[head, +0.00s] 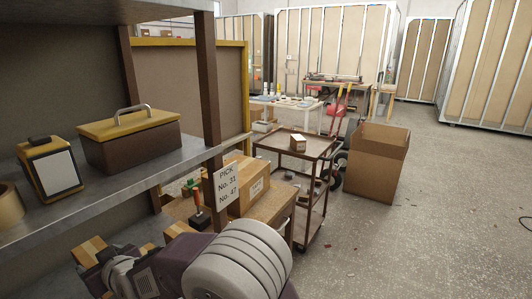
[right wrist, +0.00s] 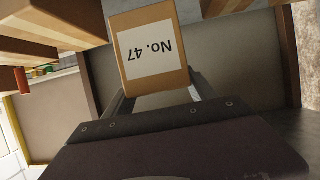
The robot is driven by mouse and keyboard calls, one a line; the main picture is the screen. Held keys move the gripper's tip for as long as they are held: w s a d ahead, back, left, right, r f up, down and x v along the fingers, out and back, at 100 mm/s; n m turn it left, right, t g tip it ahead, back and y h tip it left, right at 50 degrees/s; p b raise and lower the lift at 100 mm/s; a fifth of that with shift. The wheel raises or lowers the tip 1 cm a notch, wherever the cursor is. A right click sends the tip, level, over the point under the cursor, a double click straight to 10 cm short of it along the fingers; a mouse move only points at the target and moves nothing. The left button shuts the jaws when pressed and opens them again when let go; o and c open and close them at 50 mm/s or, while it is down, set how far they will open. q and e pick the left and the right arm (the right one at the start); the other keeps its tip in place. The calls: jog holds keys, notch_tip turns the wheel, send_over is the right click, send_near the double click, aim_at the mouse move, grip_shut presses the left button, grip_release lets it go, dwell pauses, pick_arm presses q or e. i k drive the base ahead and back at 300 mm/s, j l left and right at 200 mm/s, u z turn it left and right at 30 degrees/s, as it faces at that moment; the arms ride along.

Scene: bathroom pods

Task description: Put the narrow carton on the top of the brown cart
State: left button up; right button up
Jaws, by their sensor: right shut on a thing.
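A narrow cardboard carton (right wrist: 150,50) with a white "No. 47" label is between the fingers of my right gripper (right wrist: 158,88) in the right wrist view. The gripper is shut on it. In the head view my right arm reaches low to the left, beside the shelf; I cannot clearly make out the carton there. The brown cart (head: 318,148) stands further off, right of the shelf. A small carton (head: 298,143) sits on its top, with free room around it. My left gripper is not in view.
A metal shelf (head: 170,152) at left holds a brown toolbox (head: 130,145) above my right arm. A "PICK No. 31 No. 47" sign (head: 225,186) hangs by a larger carton (head: 256,188) on a wooden table (head: 272,207). A big open box (head: 375,170) stands right of the cart.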

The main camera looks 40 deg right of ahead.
aim_at(308, 141)
jog(key=l+u, duration=0.1)
jog(key=l, duration=0.3)
jog(key=k+l+u, duration=0.1)
jog(key=l, duration=0.35)
jog(key=k+l+u, duration=0.1)
jog(key=l, duration=0.3)
jog(key=k+l+u, duration=0.1)
jog(key=l, duration=0.3)
jog(key=k+l+u, duration=0.1)
jog(key=l, duration=0.3)
jog(key=k, duration=0.1)
